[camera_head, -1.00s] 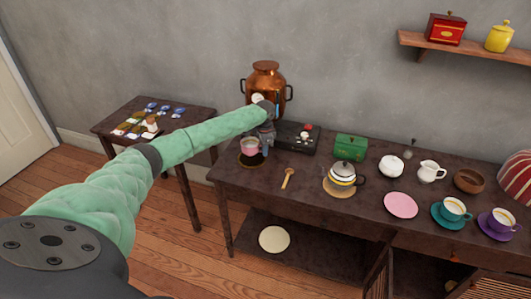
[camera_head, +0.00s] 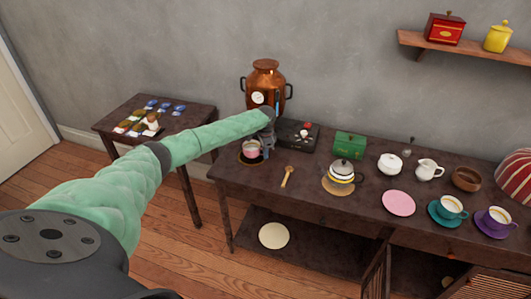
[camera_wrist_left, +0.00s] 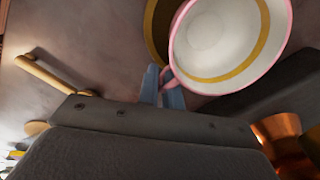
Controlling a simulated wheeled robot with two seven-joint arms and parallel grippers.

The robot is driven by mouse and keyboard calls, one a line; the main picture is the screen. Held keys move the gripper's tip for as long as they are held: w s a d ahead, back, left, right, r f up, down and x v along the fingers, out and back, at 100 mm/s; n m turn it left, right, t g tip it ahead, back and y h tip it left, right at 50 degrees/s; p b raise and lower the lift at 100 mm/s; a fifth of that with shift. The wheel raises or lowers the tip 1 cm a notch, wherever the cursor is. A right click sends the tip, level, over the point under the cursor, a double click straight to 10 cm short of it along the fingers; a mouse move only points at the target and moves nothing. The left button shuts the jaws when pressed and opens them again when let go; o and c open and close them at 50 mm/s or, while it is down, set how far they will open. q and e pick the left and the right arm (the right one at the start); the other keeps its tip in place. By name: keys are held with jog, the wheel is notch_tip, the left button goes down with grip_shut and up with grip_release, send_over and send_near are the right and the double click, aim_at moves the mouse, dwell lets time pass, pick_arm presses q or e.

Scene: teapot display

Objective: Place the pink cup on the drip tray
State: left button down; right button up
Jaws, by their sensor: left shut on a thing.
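The pink cup (camera_head: 251,151), white inside with a gold band, is upright over the drip tray (camera_head: 243,162), a dark round piece with a gold rim at the table's left end. In the left wrist view the cup (camera_wrist_left: 215,40) fills the upper right, with part of the tray's gold rim (camera_wrist_left: 152,32) behind it. My left gripper (camera_head: 266,153) is beside the cup, its blue fingers (camera_wrist_left: 162,88) shut on the cup's handle. Whether the cup's base touches the tray cannot be told. My right gripper is not in view.
A copper urn (camera_head: 265,82) stands behind the cup, and a black box (camera_head: 298,134) is to its right. A wooden spoon (camera_head: 287,176) lies right of the tray. A teapot (camera_head: 342,172), a pink plate (camera_head: 398,203) and a green box (camera_head: 350,145) are farther right.

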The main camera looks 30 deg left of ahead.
pick_arm(q)
jog(key=c, duration=1.6)
grip_release()
